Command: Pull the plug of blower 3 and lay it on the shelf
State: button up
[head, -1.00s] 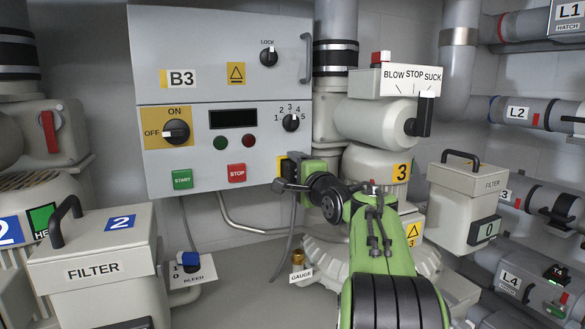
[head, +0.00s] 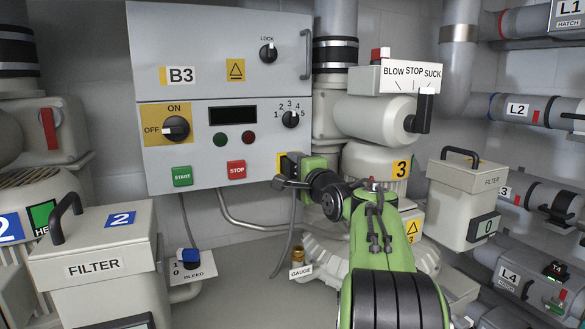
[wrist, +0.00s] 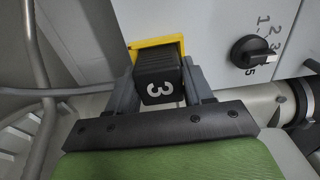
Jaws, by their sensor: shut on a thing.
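The plug (wrist: 160,78) of blower 3 is a black block marked with a white 3. In the wrist view it sits between my gripper's fingers, right in front of a yellow-framed socket (wrist: 150,46). My gripper (head: 289,183) is shut on the plug. In the head view it is at the lower right corner of the B3 panel, beside the yellow socket edge (head: 281,164). I cannot tell whether the plug is fully seated. A grey cable (head: 290,235) hangs below. A grey flat surface (head: 225,290) lies under the panel; I cannot tell whether it is the shelf.
The B3 panel (head: 210,85) has knobs, a green START button (head: 182,176) and a red STOP button (head: 236,170). A brass gauge fitting (head: 298,257) stands below my gripper. Filter box 2 (head: 95,255) is at left, another filter box (head: 465,195) at right.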

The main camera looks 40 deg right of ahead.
jog(key=shift+f, duration=0.1)
dwell(0.3)
jog(key=b+v, duration=0.3)
jog(key=v, duration=0.3)
jog(key=shift+s, duration=0.25)
dwell(0.5)
jog(key=b+v, duration=0.2)
jog(key=v, duration=1.4)
dwell(0.7)
jog(key=shift+w+a, duration=0.15)
